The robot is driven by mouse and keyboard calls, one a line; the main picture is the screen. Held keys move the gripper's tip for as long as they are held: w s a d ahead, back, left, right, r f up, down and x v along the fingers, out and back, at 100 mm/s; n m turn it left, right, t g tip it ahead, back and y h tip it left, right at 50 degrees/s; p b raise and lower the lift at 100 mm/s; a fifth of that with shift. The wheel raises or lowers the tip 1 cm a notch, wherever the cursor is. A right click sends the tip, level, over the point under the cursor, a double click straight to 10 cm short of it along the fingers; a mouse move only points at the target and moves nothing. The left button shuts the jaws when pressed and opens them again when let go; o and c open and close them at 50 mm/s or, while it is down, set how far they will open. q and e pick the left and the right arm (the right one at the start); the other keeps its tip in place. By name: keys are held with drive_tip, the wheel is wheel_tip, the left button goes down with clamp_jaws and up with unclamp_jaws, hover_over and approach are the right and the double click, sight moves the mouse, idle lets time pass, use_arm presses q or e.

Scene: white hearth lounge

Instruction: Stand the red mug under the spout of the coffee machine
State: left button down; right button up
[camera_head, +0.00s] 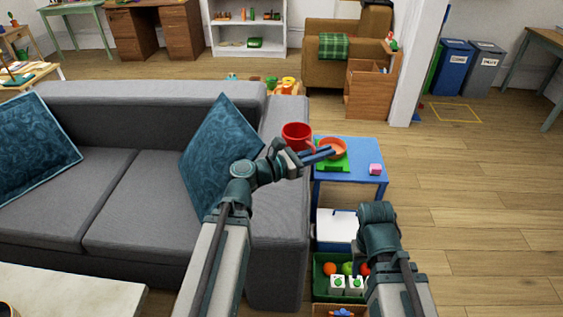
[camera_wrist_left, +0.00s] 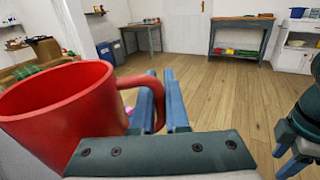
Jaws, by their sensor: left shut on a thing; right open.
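The red mug (camera_head: 297,135) is held up in front of the sofa's right arm, upright or nearly so. It fills the left of the left wrist view (camera_wrist_left: 60,105). My left gripper (camera_head: 320,154) is shut on the mug's handle; its blue fingers (camera_wrist_left: 162,105) lie on either side of the handle in the wrist view. My right gripper (camera_head: 378,222) is low at the right, above the crates; its fingertips are hard to make out from the head. Part of my right arm with blue fingers (camera_wrist_left: 292,148) shows at the wrist view's right edge. I see no coffee machine.
A blue table (camera_head: 351,172) with an orange bowl (camera_head: 332,149) and a pink block (camera_head: 375,169) stands just beyond the mug. A grey sofa (camera_head: 115,205) fills the left. A green crate (camera_head: 320,284) of fruit and cartons is below. The wooden floor at right is clear.

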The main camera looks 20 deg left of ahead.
use_arm(q)
wheel_tip(320, 180, down, 16)
drive_tip(key=w+t+y+b, duration=0.1)
drive_tip(key=b, duration=1.3)
drive_tip(key=shift+w+a+f+n, duration=0.15)
drive_tip(key=shift+a+n, duration=0.25)
drive_tip(key=shift+a, duration=0.05)
